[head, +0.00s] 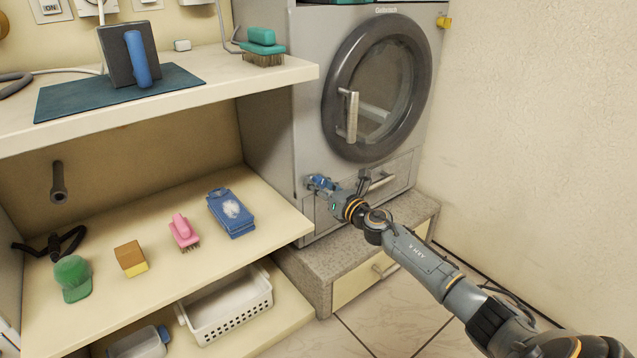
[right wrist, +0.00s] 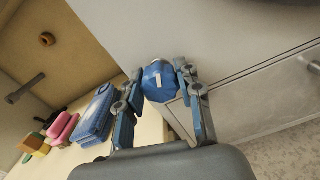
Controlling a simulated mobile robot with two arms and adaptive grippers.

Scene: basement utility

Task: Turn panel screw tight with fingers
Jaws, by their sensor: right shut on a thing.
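The panel screw (right wrist: 158,82) is a blue faceted knob with a short white mark on its face. It sits on the lower front of the grey washing machine (head: 311,110), left of a drawer-like panel. My right gripper (head: 321,183) reaches it from the right in the head view. In the right wrist view its two fingers (right wrist: 159,88) stand either side of the knob, shut on it. In the head view the knob is largely hidden among the fingers. My left gripper is in neither view.
The machine stands on a speckled plinth (head: 300,267). A white basket (head: 230,312) sits below. The floor at right is clear.

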